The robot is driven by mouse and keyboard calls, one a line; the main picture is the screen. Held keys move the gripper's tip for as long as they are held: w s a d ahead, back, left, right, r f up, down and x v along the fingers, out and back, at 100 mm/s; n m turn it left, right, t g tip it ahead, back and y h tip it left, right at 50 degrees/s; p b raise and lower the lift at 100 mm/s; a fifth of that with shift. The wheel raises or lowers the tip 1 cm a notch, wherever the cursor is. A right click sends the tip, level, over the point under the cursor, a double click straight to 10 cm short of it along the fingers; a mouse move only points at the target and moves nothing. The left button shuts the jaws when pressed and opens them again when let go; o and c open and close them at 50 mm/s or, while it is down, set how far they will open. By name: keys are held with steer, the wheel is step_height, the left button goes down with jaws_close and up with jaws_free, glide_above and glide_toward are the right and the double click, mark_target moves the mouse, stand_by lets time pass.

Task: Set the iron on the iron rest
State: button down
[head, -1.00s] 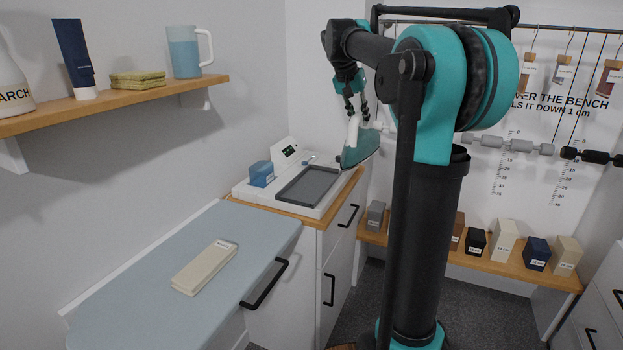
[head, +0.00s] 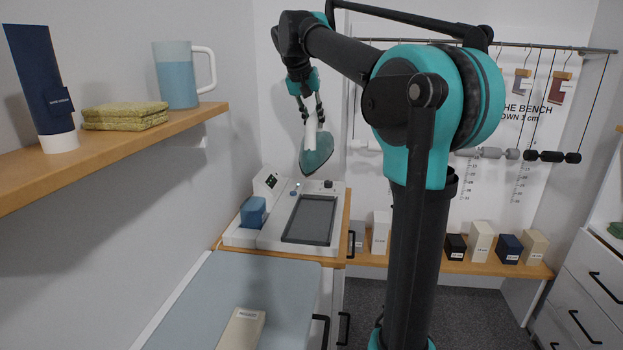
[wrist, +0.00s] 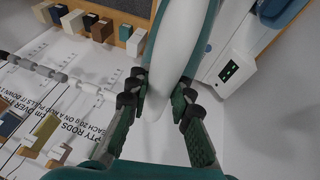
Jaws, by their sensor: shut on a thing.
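My gripper (head: 312,112) is shut on the white handle of the iron and holds it in the air. The iron (head: 317,152) has a teal body and hangs tilted, with its pointed end down. In the wrist view the iron's white handle (wrist: 158,75) lies between the fingers of my gripper (wrist: 160,95). The iron rest (head: 312,218), a dark grey recessed tray in a white station, is on the wooden-topped cabinet. The iron is above the rest's far side and apart from it.
A blue tank (head: 253,212) stands on the white station (head: 272,235) left of the rest. A pale blue ironing surface (head: 215,290) with a cream block (head: 241,328) is nearer. A wall shelf (head: 120,140) is at left. Several blocks stand on a low bench (head: 420,262) at right.

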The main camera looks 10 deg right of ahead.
mark_target(304, 149)
step_height(304, 149, down, 19)
stand_by(0.7)
steer(key=shift+f, duration=0.1)
steer(key=c, duration=1.3)
jaws_free()
steer(key=shift+f, duration=0.1)
steer(key=shift+c, duration=0.2)
steer(key=v, duration=1.2)
